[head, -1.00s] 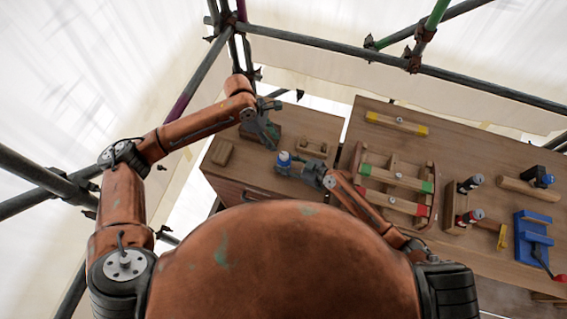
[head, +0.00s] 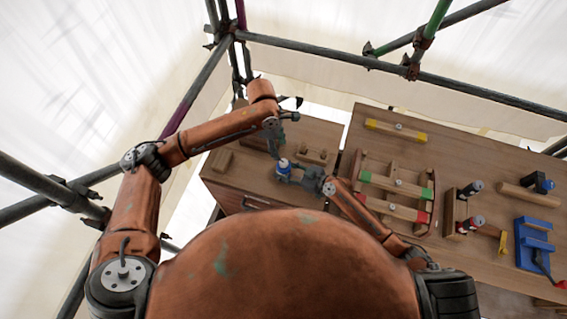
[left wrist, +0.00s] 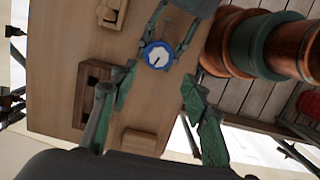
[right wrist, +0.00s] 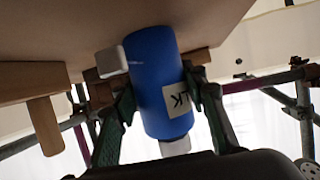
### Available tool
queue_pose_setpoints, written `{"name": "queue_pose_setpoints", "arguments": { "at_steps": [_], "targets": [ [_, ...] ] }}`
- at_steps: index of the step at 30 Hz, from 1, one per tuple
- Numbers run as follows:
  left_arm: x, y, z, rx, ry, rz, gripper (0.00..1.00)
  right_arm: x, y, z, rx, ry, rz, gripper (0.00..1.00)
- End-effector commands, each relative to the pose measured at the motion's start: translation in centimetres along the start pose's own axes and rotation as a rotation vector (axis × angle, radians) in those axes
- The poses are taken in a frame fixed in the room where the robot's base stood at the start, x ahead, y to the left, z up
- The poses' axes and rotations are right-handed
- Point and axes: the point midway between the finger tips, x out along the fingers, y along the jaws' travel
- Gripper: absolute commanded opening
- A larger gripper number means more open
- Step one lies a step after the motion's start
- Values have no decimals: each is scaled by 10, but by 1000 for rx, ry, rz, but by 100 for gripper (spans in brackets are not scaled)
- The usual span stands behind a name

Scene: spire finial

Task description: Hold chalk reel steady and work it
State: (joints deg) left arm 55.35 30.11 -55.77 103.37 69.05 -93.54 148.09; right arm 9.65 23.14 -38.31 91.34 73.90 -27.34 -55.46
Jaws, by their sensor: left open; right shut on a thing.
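The chalk reel is a blue cylinder (right wrist: 155,75) with a pale label and white end parts, held between the fingers of my right gripper (right wrist: 165,115). In the head view the reel (head: 283,164) is small, above the left part of the bench, with my right gripper (head: 290,172) around it. The left wrist view shows the reel's round face (left wrist: 158,55), a white dial with a blue rim. My left gripper (left wrist: 150,95) is open and empty, its fingers spread apart from the reel. In the head view my left gripper (head: 275,140) is just above and left of the reel.
A wooden block (head: 222,160) lies at the bench's left end, and a wooden holder (head: 313,155) stands right of the reel. A rack with green and red ended bars (head: 395,187), dark tools and a blue vise (head: 533,243) fill the right. Scaffold poles (head: 330,52) stand behind.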

Motion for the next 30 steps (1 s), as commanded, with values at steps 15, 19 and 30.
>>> {"name": "queue_pose_setpoints", "arguments": {
  "at_steps": [15,19,30],
  "targets": [
    [18,1,14,74,174,-12,43,0,0,1,0,-1,0,12],
    [44,1,10,73,173,-12,43,0,0,1,0,-1,0,12],
    [98,2,1,74,172,-10,43,0,0,1,0,-1,0,12]
  ]
}}
